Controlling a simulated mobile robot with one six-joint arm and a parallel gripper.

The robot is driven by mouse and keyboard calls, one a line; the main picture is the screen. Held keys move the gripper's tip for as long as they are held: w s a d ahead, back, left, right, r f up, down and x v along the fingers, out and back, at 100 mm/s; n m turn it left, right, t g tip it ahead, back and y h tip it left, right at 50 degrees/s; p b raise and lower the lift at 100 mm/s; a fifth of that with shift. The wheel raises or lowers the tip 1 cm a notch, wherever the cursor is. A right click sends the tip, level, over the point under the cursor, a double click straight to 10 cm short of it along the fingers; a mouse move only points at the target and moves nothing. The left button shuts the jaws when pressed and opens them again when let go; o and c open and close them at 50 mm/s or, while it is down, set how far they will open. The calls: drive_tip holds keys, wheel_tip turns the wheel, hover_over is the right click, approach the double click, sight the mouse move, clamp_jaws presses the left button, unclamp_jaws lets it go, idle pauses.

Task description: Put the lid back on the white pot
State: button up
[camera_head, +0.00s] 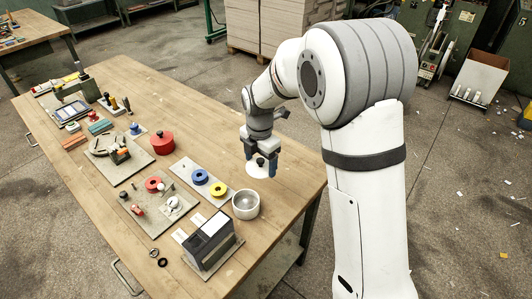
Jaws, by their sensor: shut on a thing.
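The white pot (246,207) stands open and upright on the wooden table, near the right edge; its hollow inside shows. The white lid (256,172) is a flat round disc with a dark knob on top. My gripper (261,163) points down just behind the pot and is shut on the lid by its knob. The lid is beside the pot in the picture, up and to the right of it, not on its rim. I cannot tell for sure whether the lid is clear of the table top.
A board with a blue ring (200,177) and a yellow ring (218,189) lies left of the pot. A dark box-shaped device (211,241) stands in front of it. A red lidded pot (162,143) and boards with small parts are farther left. Bare table (285,190) lies right of the pot.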

drive_tip(key=s+a+r+n+p, duration=0.2)
drive_tip(key=s+a+n+p, duration=0.25)
drive_tip(key=s, duration=0.25)
drive_tip(key=shift+s+d+f+b, duration=0.15)
drive_tip(key=shift+f+b, duration=0.8)
drive_tip(key=shift+f, duration=0.8)
drive_tip(key=shift+d+f+b, duration=0.1)
drive_tip(key=shift+f+b, duration=0.8)
drive_tip(key=shift+f, duration=0.8)
drive_tip(key=shift+f+b, duration=0.15)
drive_tip(key=shift+b, duration=0.35)
drive_tip(key=o, duration=1)
drive_tip(key=shift+c, duration=0.2)
